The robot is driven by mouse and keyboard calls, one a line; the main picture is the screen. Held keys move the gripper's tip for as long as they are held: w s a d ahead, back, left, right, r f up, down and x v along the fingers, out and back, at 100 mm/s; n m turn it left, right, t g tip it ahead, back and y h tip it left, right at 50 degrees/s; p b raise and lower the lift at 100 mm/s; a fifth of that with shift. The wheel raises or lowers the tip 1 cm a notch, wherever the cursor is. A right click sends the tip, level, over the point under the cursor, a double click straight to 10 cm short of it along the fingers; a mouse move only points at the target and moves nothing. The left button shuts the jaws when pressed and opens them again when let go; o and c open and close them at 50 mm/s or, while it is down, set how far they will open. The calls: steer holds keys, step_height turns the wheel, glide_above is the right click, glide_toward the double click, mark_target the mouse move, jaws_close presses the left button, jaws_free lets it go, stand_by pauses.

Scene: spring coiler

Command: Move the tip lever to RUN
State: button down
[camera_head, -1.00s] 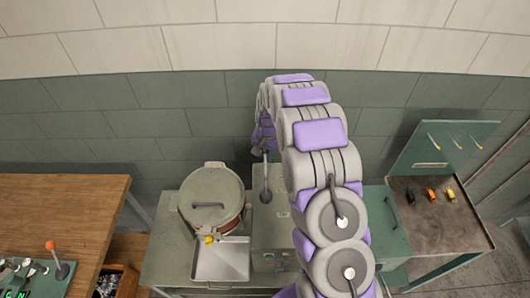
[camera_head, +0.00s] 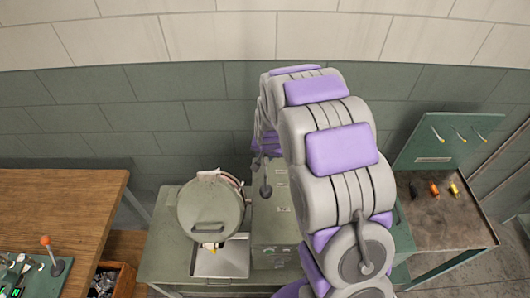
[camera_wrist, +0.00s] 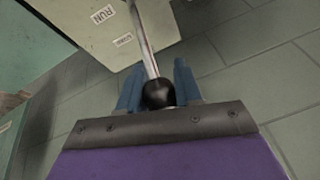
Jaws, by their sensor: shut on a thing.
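The tip lever (camera_wrist: 147,45) is a thin metal rod with a black ball knob, in the wrist view. My gripper (camera_wrist: 158,84) has its blue fingers on either side of the knob and is shut on it. A pale panel (camera_wrist: 75,30) beside the rod carries a RUN label (camera_wrist: 103,14) and a second label (camera_wrist: 122,39) too small to read surely. The rod passes to the right of both labels, closer to the second. The round lidded drum (camera_head: 211,213) leans forward over a metal tray (camera_head: 220,262).
A grey-green machine housing (camera_head: 274,225) stands right of the drum. A wooden table (camera_head: 60,210) with a control panel and orange-knobbed lever (camera_head: 47,243) is at left. A metal cart (camera_head: 440,222) with several small coloured items is at right.

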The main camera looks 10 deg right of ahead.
steer(key=c, duration=0.8)
jaws_free()
steer(key=v, duration=1.7)
steer(key=shift+r+b, duration=0.15)
steer(key=shift+b, duration=0.25)
steer(key=s+f+n+g+b, duration=0.1)
steer(key=s+f+g+b, duration=0.1)
steer(key=s, duration=0.9)
steer(key=s+f+n+g+b, duration=0.2)
steer(key=s+f+b, duration=0.3)
steer(key=s, duration=0.7)
steer(key=s+d+f+n+g+b, duration=0.1)
steer(key=s+b, duration=0.4)
steer(key=s, duration=0.7)
step_height(320, 180, down, 3)
steer(key=shift+s+r+n+g, duration=0.15)
steer(key=shift+n+g, duration=0.45)
